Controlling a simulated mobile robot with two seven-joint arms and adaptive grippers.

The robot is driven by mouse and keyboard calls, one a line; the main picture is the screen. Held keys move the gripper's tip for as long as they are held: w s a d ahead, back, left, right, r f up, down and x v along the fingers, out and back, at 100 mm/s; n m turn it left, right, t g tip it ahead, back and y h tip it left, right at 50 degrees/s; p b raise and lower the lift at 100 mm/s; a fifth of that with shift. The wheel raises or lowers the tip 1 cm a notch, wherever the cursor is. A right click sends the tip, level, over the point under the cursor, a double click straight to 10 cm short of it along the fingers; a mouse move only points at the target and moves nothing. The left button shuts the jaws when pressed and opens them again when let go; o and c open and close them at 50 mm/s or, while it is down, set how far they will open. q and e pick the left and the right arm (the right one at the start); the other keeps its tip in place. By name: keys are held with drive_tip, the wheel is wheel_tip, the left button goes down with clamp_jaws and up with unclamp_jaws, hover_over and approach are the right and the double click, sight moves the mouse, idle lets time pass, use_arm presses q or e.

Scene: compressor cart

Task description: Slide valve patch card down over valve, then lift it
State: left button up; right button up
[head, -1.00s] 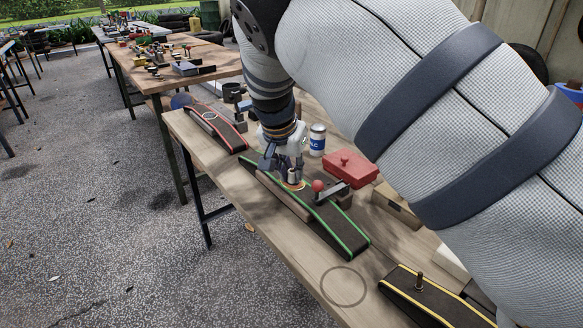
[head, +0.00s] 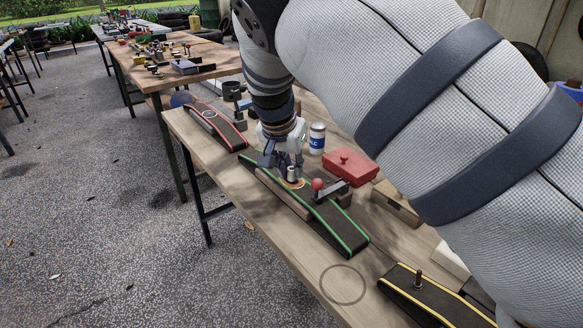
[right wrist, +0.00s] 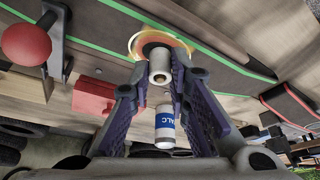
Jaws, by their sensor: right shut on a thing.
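A dark strip with green edges (head: 335,232) lies along the bench. On it sits a round orange-rimmed disc (right wrist: 134,44), also in the head view (head: 296,184). A pale grey hollow cylinder (right wrist: 159,66) stands at the disc's middle. My right gripper (head: 282,170) points down over the strip. In the right wrist view its fingertips (right wrist: 159,74) are shut on the cylinder from both sides. I cannot tell whether the disc is the patch card, or whether the cylinder is part of it. No valve stem is visible inside the cylinder. My left gripper is not in view.
A lever with a red ball (head: 318,184) stands close to the gripper. A talc can (head: 317,139) and a red lidded box (head: 350,166) stand behind. A yellow-edged strip with an upright stem (head: 419,281) lies nearer. The marked bench circle (head: 342,285) is empty.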

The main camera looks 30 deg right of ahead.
drive_tip(key=shift+r+p, duration=0.35)
drive_tip(key=shift+r, duration=2)
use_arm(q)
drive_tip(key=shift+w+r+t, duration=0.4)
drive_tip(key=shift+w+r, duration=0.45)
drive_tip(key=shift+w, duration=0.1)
use_arm(e)
drive_tip(key=shift+r, duration=2.6)
